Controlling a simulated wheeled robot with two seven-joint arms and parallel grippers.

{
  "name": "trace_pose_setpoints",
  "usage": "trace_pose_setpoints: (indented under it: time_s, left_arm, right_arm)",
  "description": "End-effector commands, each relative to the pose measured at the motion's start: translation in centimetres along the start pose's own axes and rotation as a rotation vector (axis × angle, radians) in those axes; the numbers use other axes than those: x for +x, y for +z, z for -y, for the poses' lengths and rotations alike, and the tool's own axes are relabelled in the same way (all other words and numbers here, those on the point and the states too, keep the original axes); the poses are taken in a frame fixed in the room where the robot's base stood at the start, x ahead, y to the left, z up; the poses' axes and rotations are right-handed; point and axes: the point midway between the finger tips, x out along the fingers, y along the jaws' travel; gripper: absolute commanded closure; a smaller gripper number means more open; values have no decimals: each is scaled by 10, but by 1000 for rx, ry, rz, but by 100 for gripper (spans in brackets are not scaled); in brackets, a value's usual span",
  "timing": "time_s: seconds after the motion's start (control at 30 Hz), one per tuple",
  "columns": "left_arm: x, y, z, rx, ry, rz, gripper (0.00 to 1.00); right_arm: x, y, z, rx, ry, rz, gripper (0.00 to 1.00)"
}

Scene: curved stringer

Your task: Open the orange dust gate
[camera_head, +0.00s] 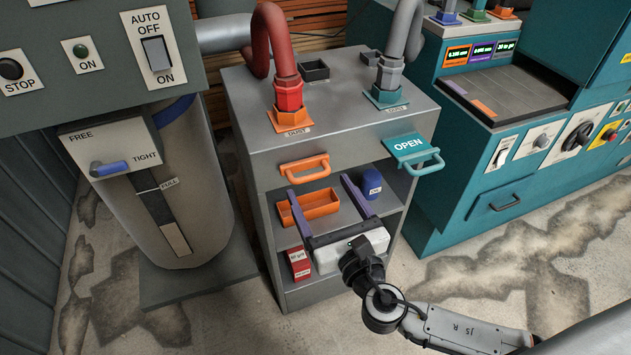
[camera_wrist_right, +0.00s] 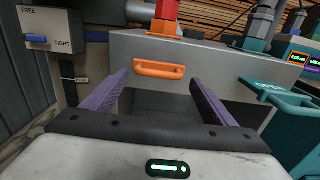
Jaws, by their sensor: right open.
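The orange dust gate's handle (camera_head: 304,168) sits against the front of the grey cabinet, below the orange pipe fitting labelled DUST (camera_head: 290,118). No plate of this gate shows out of the cabinet front. My right gripper (camera_head: 318,187) is open, its two purple fingers spread and pointing at the cabinet, a little below the handle. In the right wrist view the orange handle (camera_wrist_right: 160,69) lies ahead, between and slightly above the fingertips (camera_wrist_right: 160,78), apart from them. Nothing is between the fingers. My left gripper is not in view.
A teal gate (camera_head: 408,146) marked OPEN sticks out of the cabinet's right side of the front. Shelves below hold an orange tray (camera_head: 313,204), a blue can (camera_head: 372,185) and a red box (camera_head: 300,264). A grey machine stands left, a teal machine (camera_head: 510,165) right.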

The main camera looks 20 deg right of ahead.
Motion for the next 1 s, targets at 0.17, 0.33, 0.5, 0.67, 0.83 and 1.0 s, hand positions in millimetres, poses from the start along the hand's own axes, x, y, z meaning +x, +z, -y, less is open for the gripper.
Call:
trace_pose_setpoints:
  time_s: [0.17,0.33,0.5,0.67,0.83,1.0]
  left_arm:
    - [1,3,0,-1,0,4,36]
    - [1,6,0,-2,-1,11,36]
    - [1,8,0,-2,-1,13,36]
    - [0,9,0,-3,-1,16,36]
    - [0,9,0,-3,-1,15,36]
    - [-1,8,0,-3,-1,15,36]
  right_arm:
    - [26,0,0,2,0,1,21]
    - [36,0,0,3,1,-1,21]
    - [36,-1,0,3,1,-2,21]
    - [36,-1,0,3,1,-2,32]
    - [36,0,0,3,0,-2,61]
    - [34,0,-4,3,8,-2,68]
